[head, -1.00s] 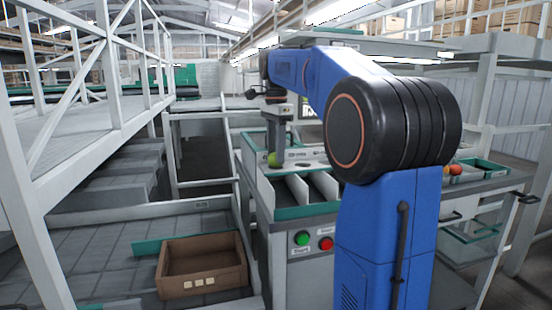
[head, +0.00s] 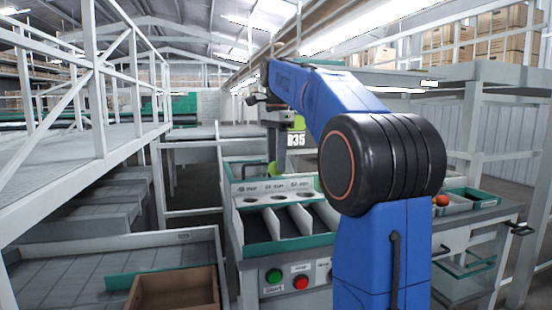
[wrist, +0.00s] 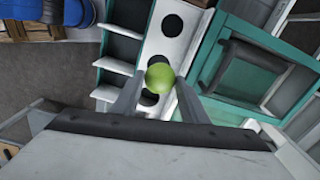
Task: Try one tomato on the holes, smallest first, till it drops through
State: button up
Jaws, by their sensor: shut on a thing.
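My gripper (head: 276,158) is shut on a green tomato (head: 272,169) and holds it up behind the row of labels on the sizing stand. The tomato also shows between my two fingers in the wrist view (wrist: 160,77). The white sizing plate (wrist: 160,45) lies beneath it, with one dark hole (wrist: 171,25) clear above the tomato in the picture and another hole (wrist: 150,97) just below it. In the head view the holes sit in a row (head: 278,197) under size labels (head: 273,186), above white-walled chutes (head: 290,222).
A green and a red button (head: 300,283) are on the stand's front. Teal-rimmed trays (head: 482,196) with a red tomato (head: 440,200) stand at the right. An open brown box (head: 172,292) is at the lower left. A teal frame (wrist: 235,60) lies right of the plate in the wrist view.

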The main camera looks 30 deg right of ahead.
jog(key=shift+s+d+f, duration=0.1)
jog(key=shift+d+f, duration=0.2)
jog(key=shift+f, duration=2.95)
jog(key=o, duration=0.8)
jog(key=shift+o, duration=0.2)
jog(key=shift+r, duration=0.1)
jog(key=shift+r, duration=3.4)
